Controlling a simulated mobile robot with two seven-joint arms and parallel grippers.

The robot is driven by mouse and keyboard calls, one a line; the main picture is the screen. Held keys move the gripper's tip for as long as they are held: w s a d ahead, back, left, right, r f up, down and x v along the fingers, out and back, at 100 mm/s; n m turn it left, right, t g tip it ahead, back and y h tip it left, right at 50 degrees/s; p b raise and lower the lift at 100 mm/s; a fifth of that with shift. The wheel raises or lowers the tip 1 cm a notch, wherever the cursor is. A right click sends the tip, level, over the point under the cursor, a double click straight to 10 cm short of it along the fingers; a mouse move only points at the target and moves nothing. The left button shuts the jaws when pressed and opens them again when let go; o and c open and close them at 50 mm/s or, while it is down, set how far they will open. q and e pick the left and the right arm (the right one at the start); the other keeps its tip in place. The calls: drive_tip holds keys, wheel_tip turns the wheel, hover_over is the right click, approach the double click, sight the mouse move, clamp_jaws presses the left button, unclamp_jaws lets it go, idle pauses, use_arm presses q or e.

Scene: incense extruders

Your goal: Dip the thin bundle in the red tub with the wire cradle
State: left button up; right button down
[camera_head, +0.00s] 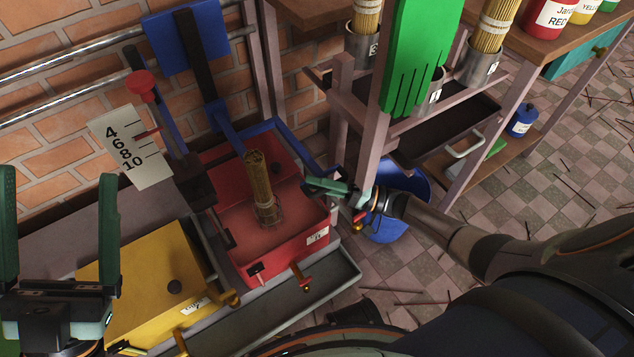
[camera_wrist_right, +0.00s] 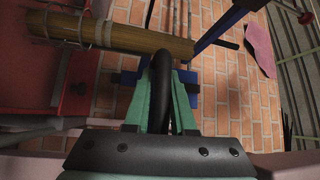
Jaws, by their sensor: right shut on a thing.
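The red tub (camera_head: 318,248) stands at the middle of the head view with reddish contents. The thin bundle (camera_head: 257,180) of brown sticks stands slightly tilted inside its rim, its lower end in the wire cradle (camera_head: 268,212). I cannot tell how deep its end sits. The bundle also shows lengthwise in the right wrist view (camera_wrist_right: 130,38), with the cradle at its left end. My right gripper (camera_head: 326,188) is beside the tub's right rim, shut on a black handle (camera_wrist_right: 161,80) by a blue lever arm (camera_head: 296,144). My left gripper (camera_head: 58,235) is open and empty at left.
A yellow tub (camera_head: 150,290) stands left of the red one, and a grey trough (camera_head: 330,285) runs in front. A numbered card (camera_head: 130,145) is at the upper left. A shelf with stick bundles in metal cups (camera_head: 482,65) and a blue bucket (camera_head: 410,190) are at right.

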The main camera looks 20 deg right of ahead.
drive_tip(key=shift+s+a, duration=0.1)
drive_tip(key=shift+s, duration=0.05)
drive_tip(key=c, duration=0.8)
unclamp_jaws()
drive_tip(key=v, duration=1.2)
drive_tip(key=shift+d, duration=0.3)
drive_tip(key=shift+f, duration=0.1)
